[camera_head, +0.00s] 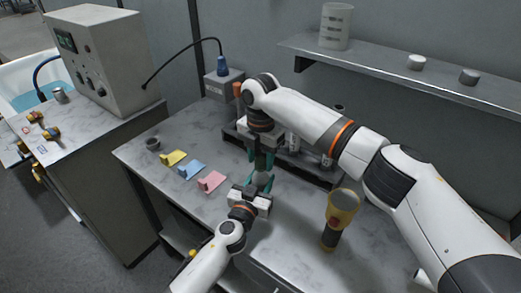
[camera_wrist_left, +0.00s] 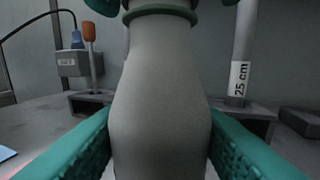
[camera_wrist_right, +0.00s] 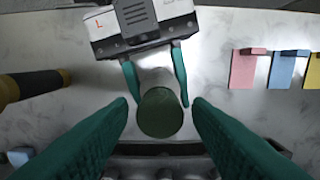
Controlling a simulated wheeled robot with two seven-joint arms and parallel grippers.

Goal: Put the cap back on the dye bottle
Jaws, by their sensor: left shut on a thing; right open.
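The dye bottle (camera_wrist_left: 160,110) is a grey bottle standing upright between the teal fingers of my left gripper (camera_head: 262,184), which is shut on it. A dark green round cap (camera_wrist_right: 160,112) shows at the bottle's top in the right wrist view. In the left wrist view a green band (camera_wrist_left: 160,14) circles the neck, but the top edge is cut off, so I cannot tell how fully the cap is seated. My right gripper (camera_wrist_right: 160,104) is open above the bottle, with one finger on each side of the cap and gaps visible between them.
A dark rack (camera_head: 312,168) with bottles stands behind the grippers. A yellow and black tool (camera_head: 341,216) stands at right. A shelf (camera_head: 390,75) overhangs the back.

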